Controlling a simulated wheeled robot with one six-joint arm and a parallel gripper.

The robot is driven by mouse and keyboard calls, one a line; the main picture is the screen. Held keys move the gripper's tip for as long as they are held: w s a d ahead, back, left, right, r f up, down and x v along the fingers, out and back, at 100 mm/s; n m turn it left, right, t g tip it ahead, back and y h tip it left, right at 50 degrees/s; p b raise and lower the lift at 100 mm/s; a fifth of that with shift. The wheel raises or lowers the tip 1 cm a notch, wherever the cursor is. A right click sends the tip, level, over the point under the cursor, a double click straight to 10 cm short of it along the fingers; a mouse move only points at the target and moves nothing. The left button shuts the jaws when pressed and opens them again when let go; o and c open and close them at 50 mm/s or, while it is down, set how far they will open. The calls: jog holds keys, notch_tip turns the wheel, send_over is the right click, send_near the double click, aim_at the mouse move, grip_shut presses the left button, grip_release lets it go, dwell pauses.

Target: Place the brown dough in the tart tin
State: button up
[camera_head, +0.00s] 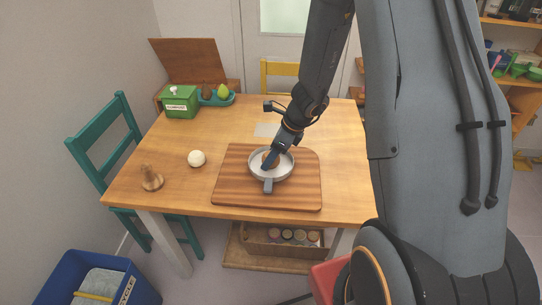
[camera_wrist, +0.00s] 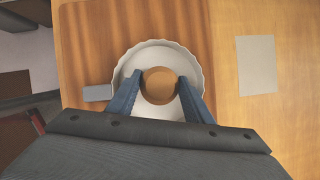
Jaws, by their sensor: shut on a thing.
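The brown dough (camera_wrist: 159,86) is a round ball between the two blue fingers of my gripper (camera_wrist: 160,92) in the wrist view. My gripper is shut on it. The tart tin (camera_wrist: 158,47) is a pale dish with a fluted rim, and the dough shows inside its outline. In the head view, my gripper (camera_head: 270,162) reaches down into the tart tin (camera_head: 287,177), with a bit of brown dough (camera_head: 271,157) showing beside the fingers. I cannot tell whether the dough touches the tin's bottom. The tin stands on a striped wooden board (camera_head: 229,188).
A white ball (camera_head: 197,158) and a brown wooden piece (camera_head: 151,178) lie left of the board. A green box (camera_head: 180,102) and a teal tray (camera_head: 217,98) with fruit stand at the back left. A pale sheet (camera_wrist: 257,64) lies beside the board.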

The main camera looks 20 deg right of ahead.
jog(key=o, duration=1.1)
jog(key=shift+f, duration=0.15)
jog(key=v, duration=1.1)
jog(key=shift+s+a+r+n+g+h+p, duration=0.1)
jog(key=shift+s+a+r+n+g+h, duration=0.4)
jog(key=shift+s+n, duration=3)
jog(key=shift+s+a+r+n+g+h+p, duration=0.15)
jog(key=shift+s+a+r+n+h, duration=1.3)
jog(key=shift+n, duration=3.5)
jog(key=shift+s+d+r+n+g+y+p, duration=0.1)
jog(key=shift+s+d+r+n+g, duration=0.15)
jog(key=shift+s+n, duration=3.55)
jog(key=shift+w+n, duration=0.35)
jog(key=shift+w, duration=0.15)
